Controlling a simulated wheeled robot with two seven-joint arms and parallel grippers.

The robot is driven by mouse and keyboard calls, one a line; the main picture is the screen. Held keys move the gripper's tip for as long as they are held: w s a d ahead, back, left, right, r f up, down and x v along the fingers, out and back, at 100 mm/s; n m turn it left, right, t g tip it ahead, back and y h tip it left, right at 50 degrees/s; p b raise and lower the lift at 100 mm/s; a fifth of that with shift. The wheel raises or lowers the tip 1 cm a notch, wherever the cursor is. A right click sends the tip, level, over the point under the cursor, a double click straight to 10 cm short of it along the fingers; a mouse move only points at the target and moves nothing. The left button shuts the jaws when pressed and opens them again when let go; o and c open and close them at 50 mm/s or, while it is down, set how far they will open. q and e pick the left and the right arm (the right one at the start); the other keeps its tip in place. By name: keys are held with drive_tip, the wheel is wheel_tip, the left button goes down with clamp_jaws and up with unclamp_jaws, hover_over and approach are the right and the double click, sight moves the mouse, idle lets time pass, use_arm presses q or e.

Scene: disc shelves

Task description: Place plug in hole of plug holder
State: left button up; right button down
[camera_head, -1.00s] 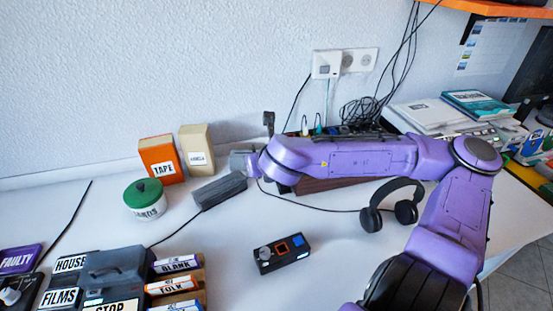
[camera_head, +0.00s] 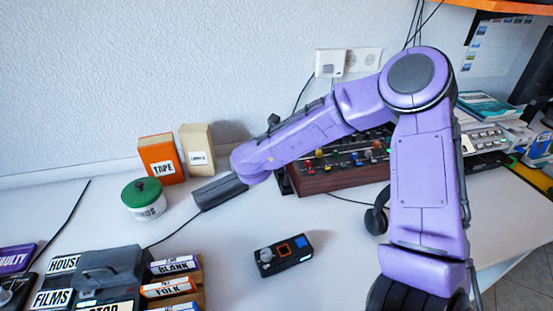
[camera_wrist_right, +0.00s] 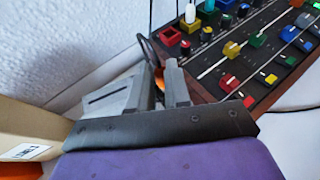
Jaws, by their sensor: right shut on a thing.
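My right gripper (camera_wrist_right: 145,92) has its two grey fingers closed around a mostly hidden thing with a black cable and an orange patch, which I take as the plug (camera_wrist_right: 158,84). In the head view my purple wrist hides the gripper and plug. The mixer-like panel (camera_head: 345,178), apparently the plug holder, lies to the right of the gripper. My left gripper is not in view.
A dark grey box (camera_head: 220,193) lies in front of my wrist. An orange box (camera_head: 160,158), a beige box (camera_head: 197,148) and a green-lidded pot (camera_head: 143,200) stand left. The wall (camera_head: 240,60) is close behind. A small black device (camera_head: 284,255) lies in front.

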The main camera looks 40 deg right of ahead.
drive_tip(key=w+d+f, duration=0.2)
drive_tip(key=f, duration=0.1)
drive_tip(key=w+f, duration=0.1)
drive_tip(key=f, duration=0.1)
drive_tip(key=shift+d+f, duration=0.25)
drive_tip(key=shift+d, duration=0.15)
wheel_tip(320, 180, down, 3)
drive_tip(key=c, duration=1.4)
unclamp_jaws()
drive_tip(key=shift+o, duration=0.2)
drive_tip(key=shift+r, duration=0.15)
drive_tip(key=v, duration=1.2)
drive_tip(key=shift+b, duration=0.45)
